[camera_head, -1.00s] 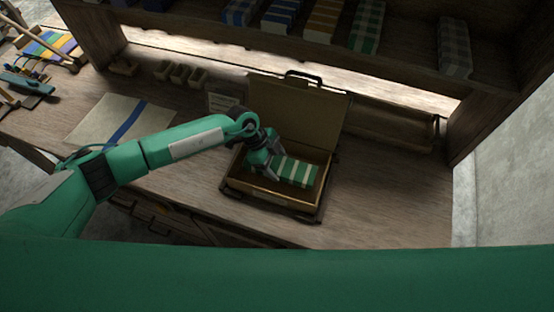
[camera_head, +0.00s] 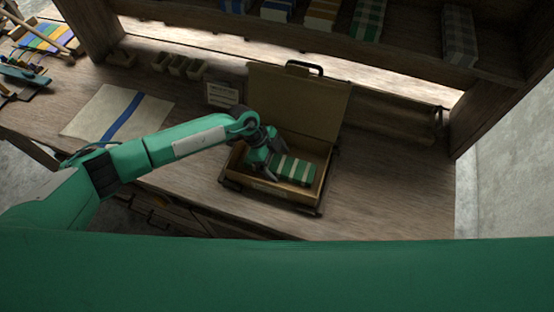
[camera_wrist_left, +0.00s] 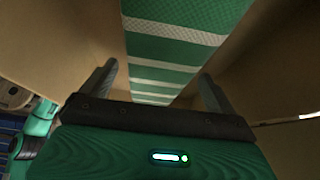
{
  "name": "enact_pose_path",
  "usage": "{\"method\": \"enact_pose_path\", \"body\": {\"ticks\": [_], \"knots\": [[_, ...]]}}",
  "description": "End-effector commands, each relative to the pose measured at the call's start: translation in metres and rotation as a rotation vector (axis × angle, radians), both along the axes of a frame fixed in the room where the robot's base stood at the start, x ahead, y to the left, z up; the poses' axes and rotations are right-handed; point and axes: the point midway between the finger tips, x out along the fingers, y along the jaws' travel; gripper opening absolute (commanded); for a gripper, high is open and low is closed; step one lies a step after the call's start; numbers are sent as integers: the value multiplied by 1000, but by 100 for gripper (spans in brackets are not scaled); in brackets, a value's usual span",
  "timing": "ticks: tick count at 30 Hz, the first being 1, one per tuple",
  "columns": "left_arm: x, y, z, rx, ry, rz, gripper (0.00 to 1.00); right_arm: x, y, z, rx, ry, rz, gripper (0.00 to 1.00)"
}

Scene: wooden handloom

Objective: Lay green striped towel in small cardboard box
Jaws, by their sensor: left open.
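The green towel with white stripes (camera_head: 291,170) lies flat inside the open cardboard box (camera_head: 268,188), whose lid (camera_head: 297,105) stands up at the back. My left gripper (camera_head: 265,163) is at the left end of the towel, inside the box or just over it. In the left wrist view the left gripper (camera_wrist_left: 157,88) is open, its two fingers spread apart, with the towel (camera_wrist_left: 172,50) running between and beyond them. The box's tan walls (camera_wrist_left: 70,40) show on both sides of the towel there. My right gripper is not in view.
A cream cloth with a blue stripe (camera_head: 118,116) lies on the bench to the left. Small bins (camera_head: 178,66) and a card (camera_head: 222,95) stand behind. A shelf with folded cloths (camera_head: 368,20) is above. The bench right of the box (camera_head: 385,185) is clear.

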Motion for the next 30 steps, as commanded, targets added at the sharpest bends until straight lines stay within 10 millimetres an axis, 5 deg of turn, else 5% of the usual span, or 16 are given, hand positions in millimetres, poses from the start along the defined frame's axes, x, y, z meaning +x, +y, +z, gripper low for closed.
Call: {"method": "enact_pose_path", "body": {"ticks": [8,21,30], "knots": [[4,10,15,0,-2,0,92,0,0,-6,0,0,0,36],[18,54,96,0,-4,0,92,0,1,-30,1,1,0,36],[22,65,119,0,0,0,92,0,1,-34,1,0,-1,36]]}}
